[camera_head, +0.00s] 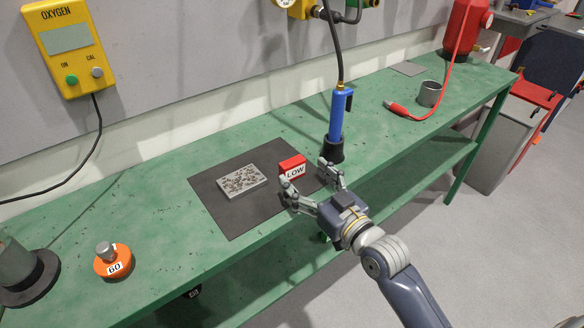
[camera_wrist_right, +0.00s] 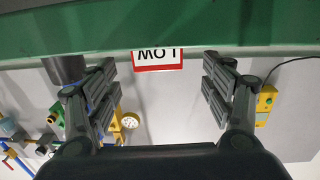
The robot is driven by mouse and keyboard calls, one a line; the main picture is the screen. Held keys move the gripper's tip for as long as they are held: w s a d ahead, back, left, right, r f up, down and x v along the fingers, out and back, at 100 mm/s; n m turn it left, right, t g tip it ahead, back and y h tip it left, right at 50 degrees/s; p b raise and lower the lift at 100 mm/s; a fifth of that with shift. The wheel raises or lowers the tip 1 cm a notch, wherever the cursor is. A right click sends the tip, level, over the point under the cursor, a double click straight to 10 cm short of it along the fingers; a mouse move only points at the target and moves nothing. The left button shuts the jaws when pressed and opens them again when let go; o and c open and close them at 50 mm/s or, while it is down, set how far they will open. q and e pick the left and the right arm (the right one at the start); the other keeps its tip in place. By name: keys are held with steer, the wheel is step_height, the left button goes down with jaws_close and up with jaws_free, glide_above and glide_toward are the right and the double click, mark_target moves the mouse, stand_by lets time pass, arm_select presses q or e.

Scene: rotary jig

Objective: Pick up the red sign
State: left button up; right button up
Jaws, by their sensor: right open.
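The red sign (camera_head: 292,166) is a small red block with a white face reading LOW. It stands on the right part of the dark mat (camera_head: 225,208) on the green bench. My right gripper (camera_head: 309,181) is open and empty, just in front of the sign, with its fingers spread towards it. In the right wrist view, the sign (camera_wrist_right: 158,58) shows upside down between and beyond the open fingers (camera_wrist_right: 158,78). I cannot tell whether a finger touches it. My left gripper is not in view.
A grey speckled plate (camera_head: 241,181) lies left of the sign. A blue torch-like tool (camera_head: 337,118) on a black base stands close behind right of my gripper. An orange 60 knob (camera_head: 113,262) sits at left.

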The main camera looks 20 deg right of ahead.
mark_target(296, 165)
steer(key=shift+r+p+x, duration=0.2)
steer(key=shift+p+x, duration=0.2)
steer(key=shift+x, duration=2.6)
steer(key=shift+d, duration=0.15)
steer(key=shift+c, duration=0.6)
steer(key=c, duration=1.1)
